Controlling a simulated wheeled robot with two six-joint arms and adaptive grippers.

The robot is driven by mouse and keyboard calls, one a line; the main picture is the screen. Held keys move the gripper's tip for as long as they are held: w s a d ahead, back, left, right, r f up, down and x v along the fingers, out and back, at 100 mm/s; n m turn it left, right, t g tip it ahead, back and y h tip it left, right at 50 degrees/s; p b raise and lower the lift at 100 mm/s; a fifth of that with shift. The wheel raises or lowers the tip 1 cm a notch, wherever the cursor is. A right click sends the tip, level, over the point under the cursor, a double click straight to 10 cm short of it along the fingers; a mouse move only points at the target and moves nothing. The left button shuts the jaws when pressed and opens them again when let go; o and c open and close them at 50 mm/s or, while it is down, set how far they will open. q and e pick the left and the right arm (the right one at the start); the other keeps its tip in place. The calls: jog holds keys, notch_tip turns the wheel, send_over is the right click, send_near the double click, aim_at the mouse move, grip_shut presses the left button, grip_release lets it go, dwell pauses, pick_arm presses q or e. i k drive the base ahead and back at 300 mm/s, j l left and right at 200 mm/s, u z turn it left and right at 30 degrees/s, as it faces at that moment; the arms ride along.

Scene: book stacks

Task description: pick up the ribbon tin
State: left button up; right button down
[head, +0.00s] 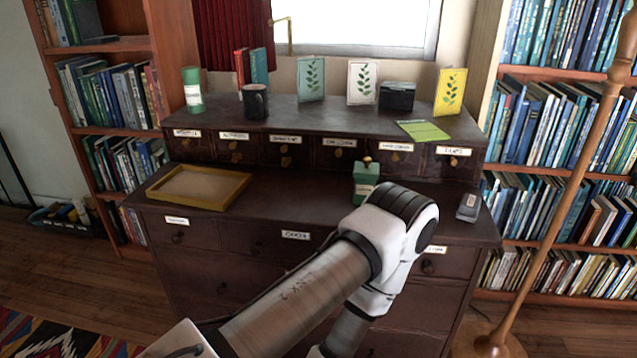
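No thing in view is clearly marked as the ribbon tin, and I cannot tell which one it is. A green cylinder (192,88) with a pale band stands upright at the left end of the cabinet's upper top. A small dark box (397,96) sits toward the right of that top. A small grey object (468,206) lies at the right end of the lower ledge. Neither gripper shows in the head view. One of my arms crosses the lower middle, its bend in front of the ledge, and hides part of the cabinet front.
The dark drawer cabinet (230,262) holds a yellow-rimmed tray (199,187), a green bottle (365,180) close behind my arm, a dark mug (255,102), upright cards (361,82) and a flat green pad (423,131). A wooden lamp pole (563,200) stands at right. The ledge between tray and bottle is clear.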

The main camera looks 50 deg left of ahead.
aim_at(362, 188)
jog(key=i+j+u, duration=0.15)
jog(key=u, duration=1.1)
